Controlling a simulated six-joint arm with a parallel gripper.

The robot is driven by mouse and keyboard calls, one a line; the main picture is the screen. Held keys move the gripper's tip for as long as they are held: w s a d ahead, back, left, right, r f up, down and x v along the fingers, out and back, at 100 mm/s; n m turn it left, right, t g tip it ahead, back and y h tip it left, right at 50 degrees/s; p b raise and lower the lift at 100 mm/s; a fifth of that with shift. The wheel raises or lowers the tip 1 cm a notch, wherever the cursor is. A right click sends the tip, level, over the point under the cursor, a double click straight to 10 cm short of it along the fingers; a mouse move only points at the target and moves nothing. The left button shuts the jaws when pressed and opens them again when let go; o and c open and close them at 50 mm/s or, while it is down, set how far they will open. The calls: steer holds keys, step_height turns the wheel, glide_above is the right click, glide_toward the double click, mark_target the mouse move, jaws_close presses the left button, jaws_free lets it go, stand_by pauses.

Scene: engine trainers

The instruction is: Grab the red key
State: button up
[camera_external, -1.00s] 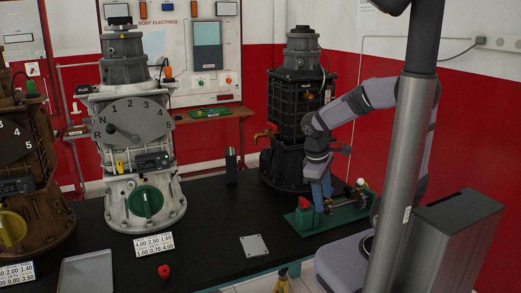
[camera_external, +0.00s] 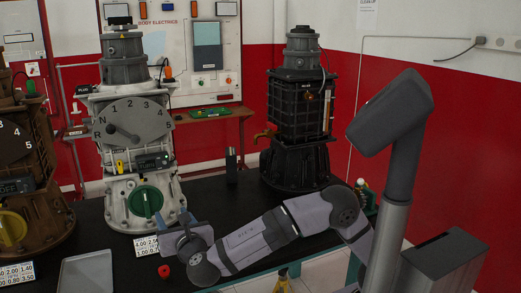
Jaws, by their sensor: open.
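A small red object (camera_external: 164,271) lies on the dark bench top near its front edge; it is too small to tell whether it is the red key. My gripper (camera_external: 184,222) is open, just in front of the foot of the pale gearbox with the green knob. It is above and a little to the right of the red object in the picture, apart from it. I see nothing held in it, though my wrist partly hides the jaws. The green stand at the right, which bore another red piece earlier, is mostly hidden behind my arm.
The pale gearbox (camera_external: 137,115) stands close behind my gripper. A brown gearbox (camera_external: 22,175) is at the left and a black one (camera_external: 300,110) at the back right. A grey tray (camera_external: 86,272) and number cards (camera_external: 147,246) lie near the red object. A small dark upright block (camera_external: 231,165) stands between gearboxes.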

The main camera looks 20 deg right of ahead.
mark_target(165, 270)
steer(key=s+a+n+t+y+b, duration=0.1)
steer(key=s+a+n+y, duration=0.1)
steer(key=s+a, duration=0.3)
steer(key=f, duration=1)
steer(key=w+f, duration=0.1)
steer(key=f, duration=0.5)
steer(key=shift+d+f, duration=0.1)
steer(key=shift+d, duration=0.25)
steer(key=shift+w+a+f, duration=0.1)
steer(key=shift+w+a, duration=0.15)
steer(key=shift+w, duration=0.95)
steer(key=shift+w+a+f, duration=0.15)
steer(key=shift+w+a, duration=0.05)
steer(key=shift+w, duration=0.95)
steer(key=shift+w+a+f, duration=0.1)
steer(key=shift+w+a, duration=0.15)
steer(key=shift+w, duration=0.95)
steer(key=shift+c, duration=0.6)
steer(key=c, duration=1)
